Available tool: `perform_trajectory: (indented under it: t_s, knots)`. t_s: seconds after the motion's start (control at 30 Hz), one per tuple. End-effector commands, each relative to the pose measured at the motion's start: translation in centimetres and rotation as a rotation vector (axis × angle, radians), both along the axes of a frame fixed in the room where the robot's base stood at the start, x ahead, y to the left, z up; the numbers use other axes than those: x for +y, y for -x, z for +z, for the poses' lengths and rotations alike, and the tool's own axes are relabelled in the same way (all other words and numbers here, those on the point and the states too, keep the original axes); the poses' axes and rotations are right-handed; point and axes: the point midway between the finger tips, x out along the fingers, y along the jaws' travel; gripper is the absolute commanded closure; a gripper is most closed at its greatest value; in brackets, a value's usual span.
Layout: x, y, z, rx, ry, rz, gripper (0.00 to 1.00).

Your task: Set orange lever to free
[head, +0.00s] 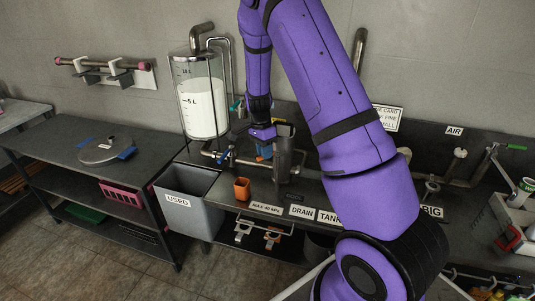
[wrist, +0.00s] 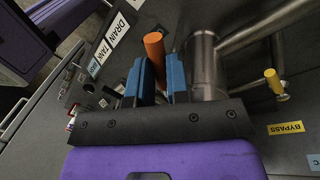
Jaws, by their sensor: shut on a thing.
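The orange lever (wrist: 154,47) stands between the blue fingers of my gripper (wrist: 160,78) in the wrist view. My gripper is shut on it, with one finger on each side. The lever's end shows past the fingertips; its lower part is hidden by the fingers. In the head view my gripper (head: 265,150) is low in front of the pipes, right of the blue valve handle. Little of the lever can be made out there. I cannot tell which setting the lever is at.
A metal cylinder (wrist: 206,65) with a pipe stands close beside the fingers. A yellow lever (wrist: 273,80) is near a BYPASS label (wrist: 286,128). The clear tank (head: 202,95), orange cup (head: 241,189) and grey USED bin (head: 187,203) are left of my arm.

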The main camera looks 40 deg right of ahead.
Motion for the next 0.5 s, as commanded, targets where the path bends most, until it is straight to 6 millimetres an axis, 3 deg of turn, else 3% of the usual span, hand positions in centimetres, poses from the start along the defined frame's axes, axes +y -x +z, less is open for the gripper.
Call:
perform_trajectory:
  t_s: [0.5]
  knots:
    - [-0.7, -2.3, 0.1, -0.002, 0.0, -0.426, 1.0]
